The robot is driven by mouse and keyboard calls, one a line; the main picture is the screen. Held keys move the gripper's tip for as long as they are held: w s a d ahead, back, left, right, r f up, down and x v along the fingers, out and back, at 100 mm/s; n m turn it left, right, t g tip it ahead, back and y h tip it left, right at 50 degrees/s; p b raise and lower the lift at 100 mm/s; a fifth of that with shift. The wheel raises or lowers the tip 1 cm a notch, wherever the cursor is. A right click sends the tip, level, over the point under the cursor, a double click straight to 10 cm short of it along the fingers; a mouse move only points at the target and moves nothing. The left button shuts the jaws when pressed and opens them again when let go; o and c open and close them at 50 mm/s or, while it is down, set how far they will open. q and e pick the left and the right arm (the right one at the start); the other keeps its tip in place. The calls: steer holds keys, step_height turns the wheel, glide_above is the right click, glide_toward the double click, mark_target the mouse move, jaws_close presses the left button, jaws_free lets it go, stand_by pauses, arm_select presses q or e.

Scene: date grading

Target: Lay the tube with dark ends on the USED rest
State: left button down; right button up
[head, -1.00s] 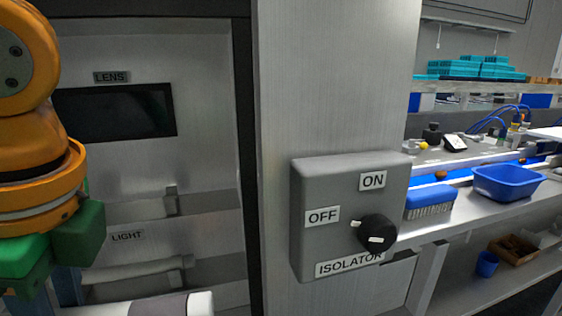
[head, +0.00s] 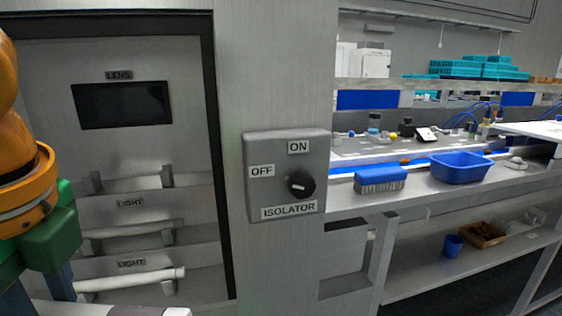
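My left gripper (head: 38,285) is at the lower left edge, its green body below the orange wrist and its dark fingers pointing down. The fingertips are cut off or hidden, so its grip is unclear. A pale tube-like piece (head: 140,310) with a light right end lies along the bottom edge beside the fingers. Most of it is out of frame, and I cannot tell whether the gripper holds it. In the open cabinet, a pale tube (head: 130,280) lies below the lower LIGHT label and a greyer tube (head: 128,230) below the upper one. No USED label shows. My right gripper is not in view.
A grey isolator box (head: 288,175) with a black knob (head: 300,185) is on the post right of the cabinet. A dark LENS window (head: 122,105) is above the tubes. A blue brush (head: 380,179) and blue tub (head: 460,167) stand on the bench at right.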

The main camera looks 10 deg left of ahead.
arm_select(q)
steer(key=a+f+m, duration=0.1)
steer(key=a+f+m+t, duration=0.1)
steer(key=a+m, duration=0.1)
steer(key=a+f+m, duration=0.1)
steer(key=m, duration=0.1)
steer(key=shift+s+a+f+h, duration=0.1)
steer(key=shift+a+h, duration=0.3)
steer(key=w+d+f+m+h, duration=0.1)
steer(key=w+f+m+h, duration=0.15)
steer(key=f+m, duration=0.65)
steer(key=w+d+f+m+h, duration=0.1)
steer(key=w+f+m+h, duration=0.2)
steer(key=m, duration=0.9)
steer(key=w+d+f+m+g+y, duration=0.2)
steer(key=d+m, duration=0.4)
steer(key=m, duration=0.9)
steer(key=w+d+f+m+g+y, duration=0.1)
steer(key=d+f+m, duration=0.4)
steer(key=m, duration=1.1)
steer(key=shift+w+d+f+g+y, duration=0.15)
steer(key=shift+w+d+g+y, duration=0.25)
steer(key=shift+d+g+y, duration=0.6)
